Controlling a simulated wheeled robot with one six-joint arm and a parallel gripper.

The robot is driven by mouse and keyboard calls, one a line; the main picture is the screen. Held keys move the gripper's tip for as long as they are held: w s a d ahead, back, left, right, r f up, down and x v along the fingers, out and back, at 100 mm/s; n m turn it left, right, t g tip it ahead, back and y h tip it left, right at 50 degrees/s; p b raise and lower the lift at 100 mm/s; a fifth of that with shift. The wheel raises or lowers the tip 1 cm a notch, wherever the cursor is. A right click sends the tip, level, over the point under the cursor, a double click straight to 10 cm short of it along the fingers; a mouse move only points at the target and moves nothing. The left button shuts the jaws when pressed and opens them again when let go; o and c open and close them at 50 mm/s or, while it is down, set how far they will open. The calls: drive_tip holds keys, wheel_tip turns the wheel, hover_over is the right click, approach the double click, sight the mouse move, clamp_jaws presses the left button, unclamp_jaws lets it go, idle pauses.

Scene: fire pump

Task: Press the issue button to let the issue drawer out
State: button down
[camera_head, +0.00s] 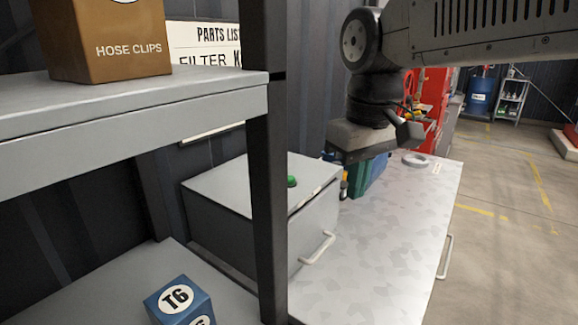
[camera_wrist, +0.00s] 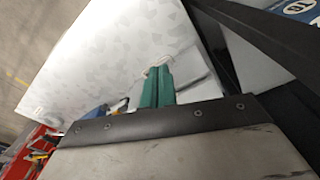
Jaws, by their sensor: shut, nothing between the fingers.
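The grey issue box (camera_head: 235,200) stands on the bench behind the dark shelf post, in the middle of the head view. A small green button (camera_head: 291,181) sits on its top near the front edge. A pale handle (camera_head: 318,247) is on its front face, which looks closed. My gripper (camera_head: 358,194) hangs to the right of the button with its green fingers pointing down, apart from the box. In the wrist view the fingers (camera_wrist: 157,72) are together and empty, in front of the box. I cannot make out the button there.
The speckled bench top (camera_head: 385,240) is mostly clear. A dark post (camera_head: 266,190) and a grey shelf (camera_head: 130,115) stand close on the left. A grey ring (camera_head: 416,161) lies far on the bench.

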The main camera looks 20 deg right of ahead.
drive_tip(key=w+a+r+n, duration=0.1)
drive_tip(key=w+r+n, duration=0.1)
drive_tip(key=w, duration=0.9)
drive_tip(key=w+a+r+n, duration=0.2)
drive_tip(key=w+r, duration=0.3)
drive_tip(key=w, duration=0.7)
drive_tip(key=shift+n+g, duration=0.3)
drive_tip(key=shift+g, duration=0.1)
drive_tip(key=shift+f, duration=0.1)
wheel_tip(320, 180, down, 14)
drive_tip(key=shift+r, duration=0.1)
